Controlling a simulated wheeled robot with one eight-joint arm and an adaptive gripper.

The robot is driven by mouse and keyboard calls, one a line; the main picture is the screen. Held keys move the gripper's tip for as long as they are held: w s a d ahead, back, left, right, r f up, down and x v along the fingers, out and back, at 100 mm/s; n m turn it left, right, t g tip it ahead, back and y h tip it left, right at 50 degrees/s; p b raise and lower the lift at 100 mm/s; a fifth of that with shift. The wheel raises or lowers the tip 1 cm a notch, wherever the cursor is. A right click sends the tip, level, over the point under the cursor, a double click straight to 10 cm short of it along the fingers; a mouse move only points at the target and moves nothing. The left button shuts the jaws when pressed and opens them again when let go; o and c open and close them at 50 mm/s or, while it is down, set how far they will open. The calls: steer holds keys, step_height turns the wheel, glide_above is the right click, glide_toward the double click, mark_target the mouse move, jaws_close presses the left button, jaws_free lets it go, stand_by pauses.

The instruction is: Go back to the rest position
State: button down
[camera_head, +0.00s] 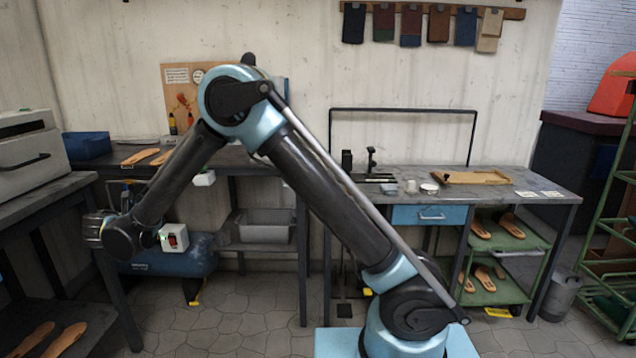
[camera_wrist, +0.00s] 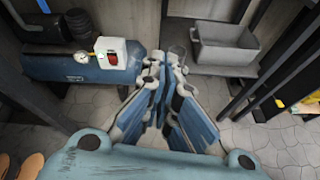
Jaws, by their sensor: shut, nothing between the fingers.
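My gripper (camera_wrist: 168,75) shows in the wrist view with its blue-padded fingers together at the tips and nothing between them. It hangs in free air over the stone floor, in front of the compressor and the grey bin. In the head view my arm is bent, with its elbow high and its forearm reaching down to the left. The fingers are hidden in the head view; only the wrist end shows at the left.
A blue compressor (camera_head: 190,258) stands under the left bench (camera_head: 238,162). A grey bin (camera_head: 264,228) sits on a low shelf beside it. The right bench (camera_head: 470,212) holds a wooden tray (camera_head: 472,177). A green cart (camera_head: 505,290) carries sandals. A dark side table (camera_head: 45,190) is near at far left.

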steer(key=w+d+r+m+g+h, duration=0.1)
steer(key=w+d+r+m+g, duration=0.2)
steer(key=d, duration=0.8)
steer(key=w+d+r+m+h, duration=0.1)
steer(key=w+d+r+m, duration=0.3)
steer(key=d, duration=0.6)
steer(key=w+d+r+m+g+h, duration=0.1)
steer(key=w+d+r+m+g, duration=0.3)
steer(key=d, duration=0.7)
steer(key=d+m, duration=0.3)
steer(key=d, duration=1.1)
steer(key=s+d+f+m+g, duration=0.1)
steer(key=s+d+m+g, duration=0.1)
steer(key=s+d+m, duration=0.6)
steer(key=s+d+f+m+g, duration=0.15)
steer(key=s+d, duration=0.25)
steer(key=d, duration=0.8)
steer(key=s+d+f+m+y, duration=0.1)
steer(key=s+d+f+m, duration=0.2)
steer(key=s+f+m, duration=0.2)
steer(key=s+d+f+m+y, duration=0.2)
steer(key=s+f+m, duration=0.3)
steer(key=s, duration=0.7)
steer(key=shift+s+d+f+g, duration=0.2)
steer(key=shift+d+g, duration=0.25)
steer(key=shift+d, duration=0.2)
steer(key=shift+w, duration=0.1)
